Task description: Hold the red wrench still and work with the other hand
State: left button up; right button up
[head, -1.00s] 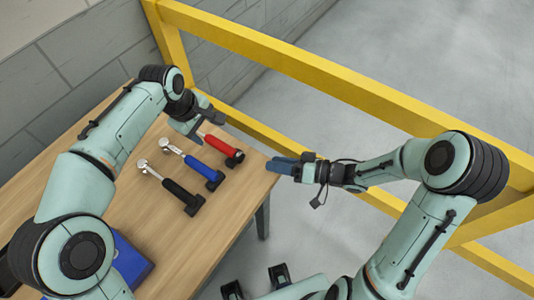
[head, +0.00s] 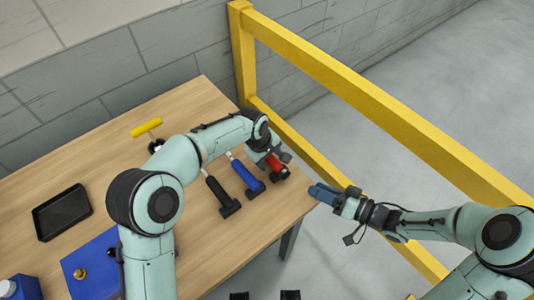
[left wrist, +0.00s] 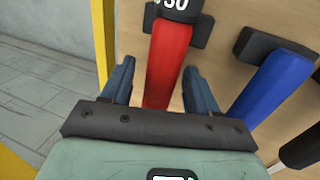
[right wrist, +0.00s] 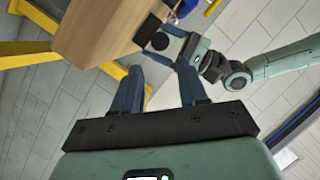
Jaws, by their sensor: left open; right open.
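The red wrench (head: 277,167) lies on the wooden table near its right edge, its far part hidden by my left arm. My left gripper (head: 268,156) is over it. In the left wrist view, the red handle (left wrist: 168,65) lies between the two open fingers of my left gripper (left wrist: 160,68), with no clear contact. A black part with white digits sits at the handle's end. My right gripper (head: 320,192) is open and empty, off the table's right edge, and its spread fingers (right wrist: 157,75) show in the right wrist view.
A blue wrench (head: 246,176) and a black wrench (head: 220,195) lie left of the red one. A yellow-handled tool (head: 147,127), a black tray (head: 62,212) and a blue box (head: 92,262) are farther left. A yellow rail (head: 350,100) runs behind the table.

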aim_at(286, 176)
pick_arm(q)
grip_shut()
pick_arm(e)
jog(key=shift+o, duration=0.2)
jog(key=shift+w+a+f+g, duration=0.25)
jog(key=shift+g, duration=0.05)
jog(key=w+a+n+g+h, duration=0.1)
jog(key=h, duration=0.1)
jog(key=w+a+f+g+h, duration=0.1)
jog(key=w+a+h, duration=0.1)
jog(key=shift+w+n+h, duration=0.2)
jog(key=shift+n+h, duration=0.2)
jog(key=a+n+h, duration=0.1)
jog(key=a+r+n+h, duration=0.1)
jog(key=a+r+h, duration=0.1)
jog(key=shift+s+a+n, duration=0.35)
jog(key=shift+n, duration=0.05)
notch_tip(286, 176, up, 4)
jog(key=s+a+n+t+h, duration=0.1)
jog(key=s+a+n+h, duration=0.1)
jog(key=h, duration=0.1)
jog(key=shift+h, duration=0.3)
jog(key=shift+d+x, duration=0.2)
jog(key=shift+x, duration=3.2)
